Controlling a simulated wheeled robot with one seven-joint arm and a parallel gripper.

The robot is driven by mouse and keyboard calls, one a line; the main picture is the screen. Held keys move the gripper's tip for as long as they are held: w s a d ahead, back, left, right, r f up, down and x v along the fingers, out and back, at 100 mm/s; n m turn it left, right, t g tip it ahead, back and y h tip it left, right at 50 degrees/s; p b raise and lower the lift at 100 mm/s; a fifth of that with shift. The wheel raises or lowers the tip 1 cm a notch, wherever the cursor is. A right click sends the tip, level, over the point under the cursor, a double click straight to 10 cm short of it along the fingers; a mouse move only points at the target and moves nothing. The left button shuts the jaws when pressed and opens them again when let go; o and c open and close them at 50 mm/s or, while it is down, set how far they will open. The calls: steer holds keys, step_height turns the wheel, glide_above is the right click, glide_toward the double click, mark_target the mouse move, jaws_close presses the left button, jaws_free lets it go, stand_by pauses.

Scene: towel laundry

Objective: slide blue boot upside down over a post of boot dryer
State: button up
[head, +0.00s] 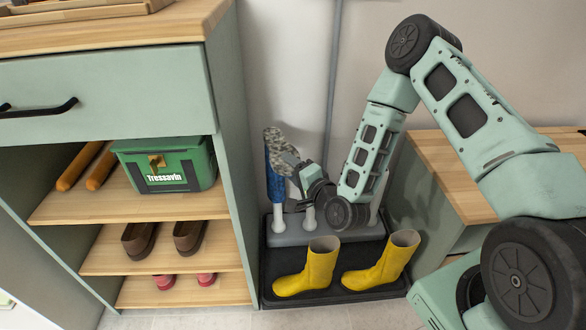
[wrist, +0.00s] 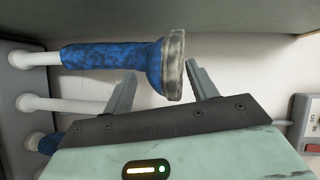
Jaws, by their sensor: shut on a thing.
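The blue boot (head: 275,182), with a mottled grey sole (head: 281,139), is upside down with its shaft around the left post (head: 278,217) of the grey boot dryer (head: 290,238). The lower part of that post shows bare below the boot's opening. In the wrist view the blue boot (wrist: 108,60) lies across the top, its foot reaching between my fingers. My gripper (wrist: 163,85) is shut on the boot's foot; in the head view my gripper (head: 297,172) is just right of it. A bare white post (wrist: 65,104) stands beside it. Another blue piece (wrist: 48,143) shows partly at lower left.
Two yellow boots (head: 310,268) (head: 384,262) stand on the black tray (head: 268,285) in front of the dryer. A green shelf unit (head: 228,150) is close on the left, a wood-topped cabinet (head: 440,170) on the right. The wall is right behind.

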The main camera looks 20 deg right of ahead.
step_height(320, 180, down, 10)
steer(key=b, duration=0.7)
steer(key=shift+f, duration=0.25)
stand_by(0.4)
steer(key=o, duration=1.7)
steer(key=shift+c, duration=0.2)
steer(key=p+v, duration=0.5)
steer(key=v, duration=1.2)
steer(key=shift+s, duration=0.2)
